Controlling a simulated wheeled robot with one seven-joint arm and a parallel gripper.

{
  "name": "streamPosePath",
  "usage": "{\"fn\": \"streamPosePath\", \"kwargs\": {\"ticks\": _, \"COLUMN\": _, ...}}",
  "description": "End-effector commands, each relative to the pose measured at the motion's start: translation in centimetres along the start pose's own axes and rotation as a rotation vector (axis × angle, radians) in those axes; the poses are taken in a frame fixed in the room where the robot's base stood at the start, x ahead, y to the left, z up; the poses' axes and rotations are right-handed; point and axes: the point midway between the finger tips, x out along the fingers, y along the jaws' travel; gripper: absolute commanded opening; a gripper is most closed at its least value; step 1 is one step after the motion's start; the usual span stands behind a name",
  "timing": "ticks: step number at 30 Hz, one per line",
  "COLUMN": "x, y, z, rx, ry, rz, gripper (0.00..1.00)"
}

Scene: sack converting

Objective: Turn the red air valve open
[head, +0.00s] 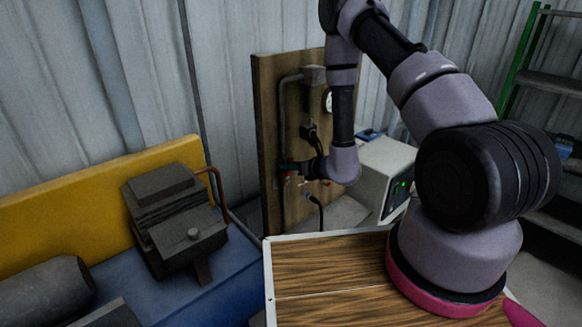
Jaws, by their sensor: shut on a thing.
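The red air valve (289,174) shows as a small spot of red on the upright wooden board, low on its left side beside a grey pipe. My gripper (286,168) reaches in from the right, with its fingers at the valve, and is shut on it. The fingers and wrist hide most of the valve, so I cannot tell how far its handle is turned.
The wooden board (268,110) carries grey pipe, a round gauge (327,100) and a hanging black hose (315,200). A pale box with green lights (385,180) stands to the right. A dark machine (175,225) sits on a blue surface at left.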

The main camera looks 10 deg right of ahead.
Motion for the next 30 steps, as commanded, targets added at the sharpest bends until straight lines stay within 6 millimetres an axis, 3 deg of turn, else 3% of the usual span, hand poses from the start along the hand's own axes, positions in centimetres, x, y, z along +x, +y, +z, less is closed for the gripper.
{"fn": "streamPosePath", "kwargs": {"ticks": 10, "x": -0.05, "y": 0.45, "z": -0.12, "rx": -0.140, "ry": 0.003, "rz": -0.057, "gripper": 0.00}}
{"fn": "streamPosePath", "kwargs": {"ticks": 27, "x": -0.04, "y": 0.51, "z": -0.16, "rx": -0.169, "ry": 0.003, "rz": -0.069, "gripper": 0.00}}
{"fn": "streamPosePath", "kwargs": {"ticks": 28, "x": -0.04, "y": 0.52, "z": -0.16, "rx": -0.169, "ry": 0.003, "rz": -0.069, "gripper": 0.26}}
{"fn": "streamPosePath", "kwargs": {"ticks": 30, "x": -0.03, "y": 0.52, "z": -0.14, "rx": -0.169, "ry": 0.003, "rz": -0.069, "gripper": 0.53}}
